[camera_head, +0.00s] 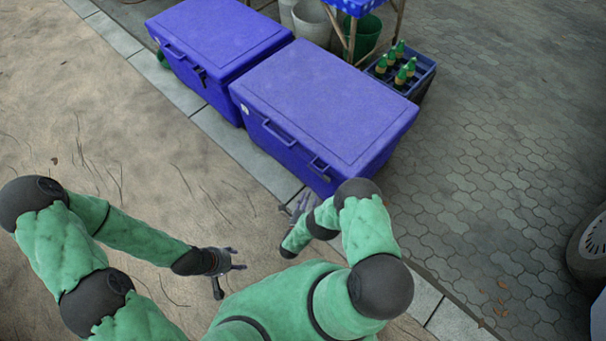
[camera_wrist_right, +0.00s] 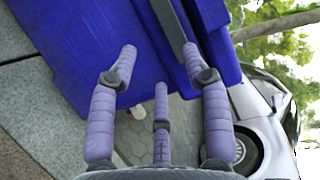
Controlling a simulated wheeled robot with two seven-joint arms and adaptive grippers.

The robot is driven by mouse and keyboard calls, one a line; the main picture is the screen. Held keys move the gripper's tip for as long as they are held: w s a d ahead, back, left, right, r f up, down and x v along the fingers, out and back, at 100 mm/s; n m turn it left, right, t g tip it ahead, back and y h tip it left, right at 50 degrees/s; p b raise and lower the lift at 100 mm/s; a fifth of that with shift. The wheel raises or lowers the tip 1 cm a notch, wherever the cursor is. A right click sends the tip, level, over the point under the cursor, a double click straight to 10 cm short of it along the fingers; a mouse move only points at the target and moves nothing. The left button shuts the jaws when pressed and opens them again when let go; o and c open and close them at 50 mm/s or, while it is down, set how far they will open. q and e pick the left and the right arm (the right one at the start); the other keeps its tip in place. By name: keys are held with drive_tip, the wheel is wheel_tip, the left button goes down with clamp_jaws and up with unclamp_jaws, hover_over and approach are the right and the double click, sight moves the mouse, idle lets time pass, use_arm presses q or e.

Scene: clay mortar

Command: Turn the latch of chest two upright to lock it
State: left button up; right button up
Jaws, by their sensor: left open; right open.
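Two blue chests with shut lids stand side by side; I cannot tell by any label which is chest two. The nearer chest (camera_head: 325,105) has a handle (camera_head: 279,134) and a small latch-like fitting (camera_head: 320,167) on its front. The farther chest (camera_head: 215,40) has a dark fitting (camera_head: 201,76) on its front. My right gripper (camera_head: 298,203) is open in front of the nearer chest's lower front. In the right wrist view a blue chest (camera_wrist_right: 85,45) lies beyond its spread fingers (camera_wrist_right: 160,75), with nothing between them. My left gripper (camera_head: 232,260) is open and empty above the sandy ground.
A stone kerb (camera_head: 240,146) runs along the chests' front. A car (camera_wrist_right: 262,125) is at the right. Sandy ground and paving are mostly clear.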

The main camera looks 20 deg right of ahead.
sight(319, 173)
drive_tip(key=b+x, duration=0.2)
drive_tip(key=x, duration=0.8)
drive_tip(key=shift+d+r+h+b, duration=0.15)
drive_tip(key=shift+r+h+b, duration=0.15)
drive_tip(key=shift+r+b, duration=0.1)
drive_tip(key=shift+w, duration=0.1)
drive_tip(key=c, duration=0.9)
